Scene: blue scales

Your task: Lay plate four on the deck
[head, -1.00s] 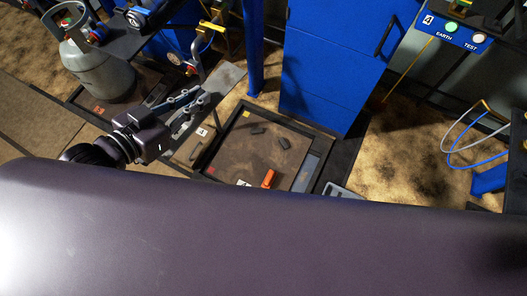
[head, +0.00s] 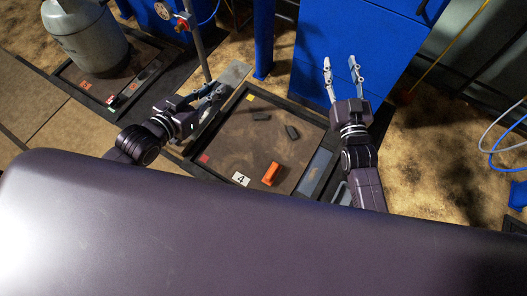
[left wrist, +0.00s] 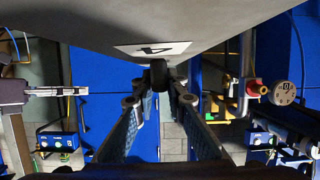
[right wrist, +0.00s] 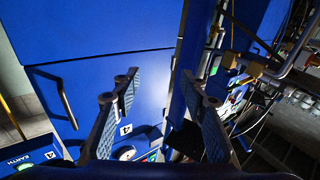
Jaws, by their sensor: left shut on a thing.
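My left gripper (head: 216,92) is shut on a dark knob (left wrist: 158,72) of a flat grey plate. The plate (left wrist: 210,25) fills the top of the left wrist view and carries a white label reading 4. In the head view the plate (head: 236,74) shows as a narrow grey strip beside the deck's left edge, partly hidden by the gripper. The deck (head: 235,130) is a brown surface in a black frame, with a 4 label at its near edge. My right gripper (head: 342,75) is open and empty, beyond the deck's right corner; its fingers also show apart in the right wrist view (right wrist: 160,88).
On the deck lie an orange block (head: 271,174) and two dark pieces (head: 292,132). A blue cabinet (head: 350,35) stands behind, with a blue post (head: 263,40) to its left. A gas cylinder (head: 90,40) stands on another framed base at left.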

